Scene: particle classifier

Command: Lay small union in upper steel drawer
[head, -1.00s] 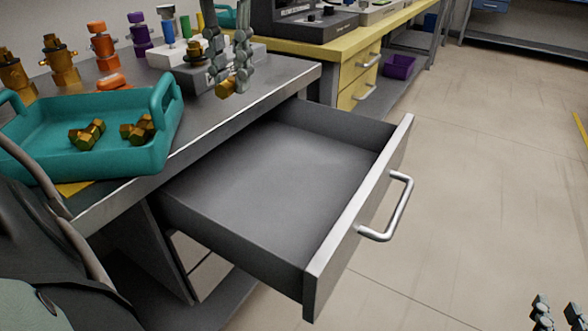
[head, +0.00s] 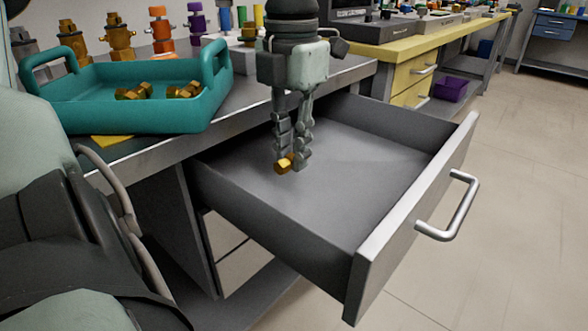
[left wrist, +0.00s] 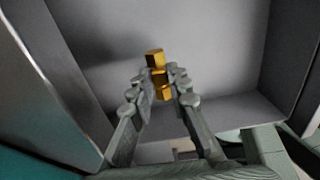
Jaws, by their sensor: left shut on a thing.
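The upper steel drawer (head: 350,165) is pulled open from the workbench, and its inside is bare. My left gripper (head: 290,162) points down over the left part of the drawer. It is shut on the small union (head: 284,164), a gold piece with hex ends. In the left wrist view the small union (left wrist: 155,62) sits between the fingertips (left wrist: 165,90), with the drawer floor (left wrist: 205,55) beyond. The gap between the union and the floor is hard to judge. My right gripper is not in view.
A teal tray (head: 140,118) with more gold fittings stands on the bench, left of the drawer. Colored fittings line the bench behind it. The drawer handle (head: 450,207) sticks out at the right. Open floor lies beyond it.

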